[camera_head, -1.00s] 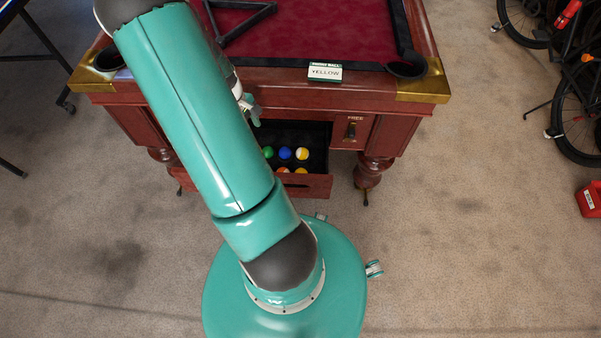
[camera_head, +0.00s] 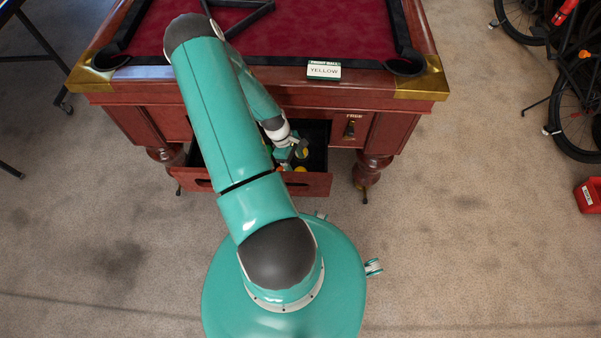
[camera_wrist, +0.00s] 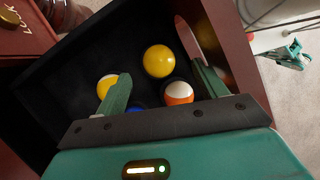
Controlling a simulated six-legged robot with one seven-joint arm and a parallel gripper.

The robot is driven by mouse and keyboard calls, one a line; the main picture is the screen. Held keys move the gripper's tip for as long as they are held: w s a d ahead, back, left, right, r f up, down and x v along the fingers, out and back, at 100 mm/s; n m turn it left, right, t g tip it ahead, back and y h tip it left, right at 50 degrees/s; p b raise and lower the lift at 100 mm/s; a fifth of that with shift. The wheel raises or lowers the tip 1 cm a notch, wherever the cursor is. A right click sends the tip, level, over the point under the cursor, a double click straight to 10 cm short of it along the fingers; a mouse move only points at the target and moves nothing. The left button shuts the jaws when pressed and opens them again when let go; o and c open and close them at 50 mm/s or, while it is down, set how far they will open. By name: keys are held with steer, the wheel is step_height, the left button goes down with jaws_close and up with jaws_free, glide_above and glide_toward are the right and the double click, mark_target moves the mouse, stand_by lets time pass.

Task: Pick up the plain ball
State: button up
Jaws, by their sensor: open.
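A plain yellow ball (camera_wrist: 158,60) lies in the black-lined open drawer (camera_head: 318,184) of the pool table. In the head view the yellow ball (camera_head: 300,169) shows near the drawer's front. Around it in the wrist view are a yellow-and-white ball (camera_wrist: 107,84), an orange-and-white ball (camera_wrist: 178,93) and a blue ball (camera_wrist: 136,108), mostly hidden. My gripper (camera_wrist: 162,71) is open and empty. Its fingers point into the drawer, with the plain ball ahead of the gap between them. In the head view my gripper (camera_head: 297,147) is over the drawer and hides several balls.
The pool table (camera_head: 310,30) stands above the drawer, with a sign (camera_head: 324,70) reading YELLOW on its rail. The drawer walls (camera_wrist: 222,45) stand close around the balls. Bicycles (camera_head: 575,90) and a red container (camera_head: 589,195) are at the right. The floor right of me is clear.

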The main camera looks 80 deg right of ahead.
mark_target(298, 169)
steer(key=x, duration=0.5)
steer(key=shift+w+d+f, duration=0.15)
steer(key=shift+w+f, duration=0.05)
steer(key=shift+w, duration=0.05)
steer(key=c, duration=1.1)
